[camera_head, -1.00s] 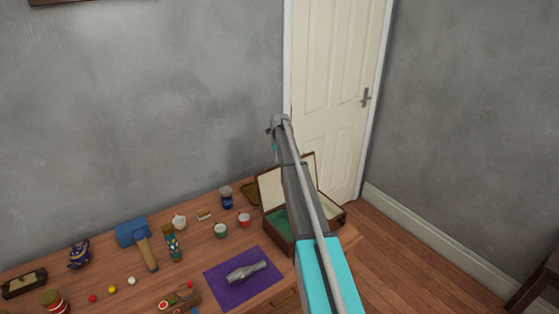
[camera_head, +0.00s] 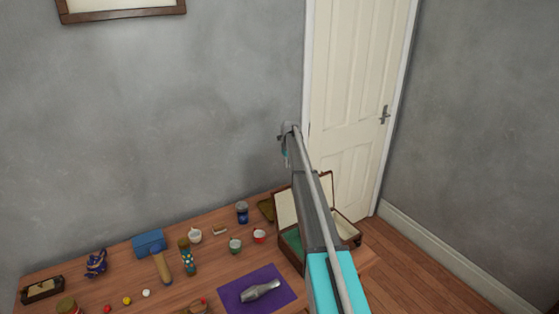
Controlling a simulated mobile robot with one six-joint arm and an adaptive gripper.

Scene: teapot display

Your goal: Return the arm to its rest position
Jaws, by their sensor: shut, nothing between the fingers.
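My arm (camera_head: 316,222) rises from the bottom edge, right of centre, in the head view. Its near part is teal and its longer part is dark grey, with a pale cable along it. It reaches up and away to a joint (camera_head: 289,131) in front of the wall, left of the door. A short piece with a teal patch hangs below that joint. I cannot make out any gripper fingers; my gripper does not show. Nothing is seen held by the arm.
The wooden table (camera_head: 215,262) bears a purple cloth (camera_head: 232,295) with a grey vase-like object (camera_head: 260,291), cups, a blue mallet (camera_head: 149,243) and small balls. An open case (camera_head: 347,227) lies partly behind my arm. A door (camera_head: 352,110) stands beyond; floor is free at right.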

